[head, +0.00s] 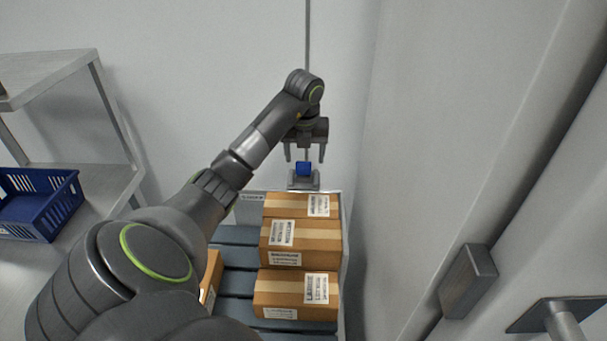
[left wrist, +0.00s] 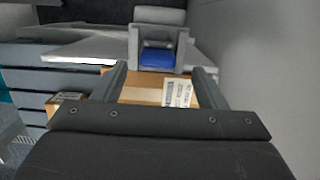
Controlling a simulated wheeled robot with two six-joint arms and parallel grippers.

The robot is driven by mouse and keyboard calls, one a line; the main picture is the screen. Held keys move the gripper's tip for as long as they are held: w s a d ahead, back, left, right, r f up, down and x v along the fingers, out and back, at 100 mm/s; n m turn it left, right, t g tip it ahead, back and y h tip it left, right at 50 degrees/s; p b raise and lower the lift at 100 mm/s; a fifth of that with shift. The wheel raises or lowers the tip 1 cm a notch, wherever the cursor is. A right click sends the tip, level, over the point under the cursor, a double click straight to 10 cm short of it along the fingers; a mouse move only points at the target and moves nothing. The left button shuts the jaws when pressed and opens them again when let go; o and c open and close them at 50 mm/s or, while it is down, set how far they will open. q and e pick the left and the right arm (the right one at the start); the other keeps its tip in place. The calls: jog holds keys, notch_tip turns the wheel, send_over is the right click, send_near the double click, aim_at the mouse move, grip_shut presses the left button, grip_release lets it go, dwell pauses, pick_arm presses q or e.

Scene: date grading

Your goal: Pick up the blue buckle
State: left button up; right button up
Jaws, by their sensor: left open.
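The blue buckle (head: 303,168) is a small block on a grey holder (head: 304,182) beyond the far end of the stacked boxes. In the left wrist view the blue buckle (left wrist: 157,57) sits between the holder's two upright grey sides. My left gripper (head: 304,158) is open, its fingers pointing down just above the buckle in the head view. In the left wrist view my left gripper (left wrist: 160,72) has its two fingers spread wide, with the buckle ahead of the gap between them and nothing held. My right gripper is not in view.
Cardboard boxes (head: 300,234) are stacked on grey slats below the holder. A blue crate (head: 40,205) stands on a metal shelf unit (head: 62,178) at the left. A pale wall rises close on the right, with a grey box (head: 468,281) fixed on it.

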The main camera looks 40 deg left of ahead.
aim_at(303, 162)
pick_arm(q)
jog(key=f, duration=0.3)
jog(key=a+f, duration=0.1)
jog(key=shift+w+f, duration=0.15)
jog(key=shift+w, duration=0.1)
jog(key=shift+d, duration=0.1)
jog(key=c, duration=1.1)
